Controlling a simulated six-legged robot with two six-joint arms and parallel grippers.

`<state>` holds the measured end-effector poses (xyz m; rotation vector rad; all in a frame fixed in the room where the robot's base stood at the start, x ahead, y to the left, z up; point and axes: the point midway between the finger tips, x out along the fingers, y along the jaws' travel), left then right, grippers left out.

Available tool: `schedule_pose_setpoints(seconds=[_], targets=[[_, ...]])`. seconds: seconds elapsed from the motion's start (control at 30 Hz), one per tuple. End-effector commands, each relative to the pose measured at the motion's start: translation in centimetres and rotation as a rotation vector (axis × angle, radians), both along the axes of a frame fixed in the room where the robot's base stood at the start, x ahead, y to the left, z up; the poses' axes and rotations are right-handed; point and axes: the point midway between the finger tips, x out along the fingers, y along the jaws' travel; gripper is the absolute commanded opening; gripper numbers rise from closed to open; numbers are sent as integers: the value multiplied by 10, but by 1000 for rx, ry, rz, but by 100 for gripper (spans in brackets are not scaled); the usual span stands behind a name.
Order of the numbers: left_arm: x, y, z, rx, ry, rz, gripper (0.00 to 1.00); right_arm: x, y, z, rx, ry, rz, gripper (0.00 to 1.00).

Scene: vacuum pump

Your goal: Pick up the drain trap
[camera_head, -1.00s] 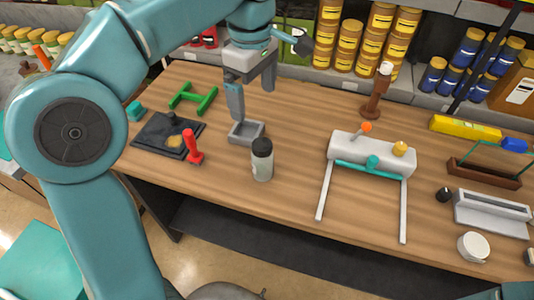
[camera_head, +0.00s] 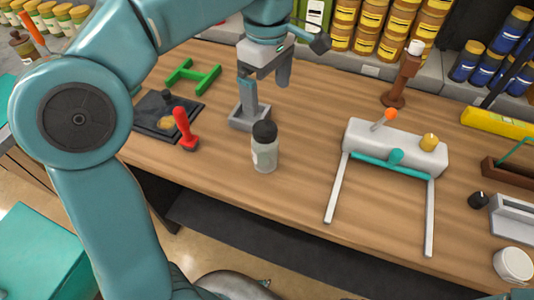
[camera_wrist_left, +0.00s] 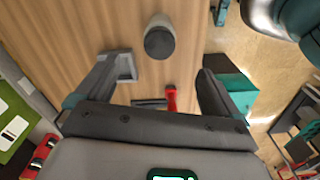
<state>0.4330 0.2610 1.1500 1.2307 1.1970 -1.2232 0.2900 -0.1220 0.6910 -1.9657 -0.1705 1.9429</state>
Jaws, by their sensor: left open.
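The likely drain trap is a grey canister with a black cap (camera_head: 264,152), standing upright on the wooden bench (camera_head: 310,205). My left gripper (camera_head: 267,98) is open and empty, pointing down behind the canister in the head view. One finger overlaps a small grey square tray (camera_head: 236,124); whether it touches it I cannot tell. In the left wrist view the canister (camera_wrist_left: 160,38) is ahead of the open fingers (camera_wrist_left: 163,65), between them sideways and apart from both. The tray (camera_wrist_left: 124,68) shows beside the left-hand finger. My right gripper is not in view.
A red-handled tool (camera_head: 185,130) stands by a dark plate (camera_head: 155,118) left of the canister, with a green frame (camera_head: 193,76) behind. A white manifold with legs (camera_head: 395,150) stands to the right. Bench between canister and manifold is clear.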

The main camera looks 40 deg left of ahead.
Motion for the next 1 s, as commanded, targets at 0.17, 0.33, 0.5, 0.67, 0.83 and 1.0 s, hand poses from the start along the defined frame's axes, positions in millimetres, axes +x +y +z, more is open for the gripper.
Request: schedule_pose_setpoints(seconds=[0.17,0.33,0.5,0.67,0.83,1.0], targets=[[-1,1,-39,1,6,1,95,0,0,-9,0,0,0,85],[0,1,-77,0,6,1,95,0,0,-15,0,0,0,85],[2,2,-101,0,3,1,95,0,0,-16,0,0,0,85],[3,2,-112,0,4,1,95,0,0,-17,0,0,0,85],[3,5,-140,0,5,1,95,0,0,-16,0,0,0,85],[3,5,-157,0,3,1,95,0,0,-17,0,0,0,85]])
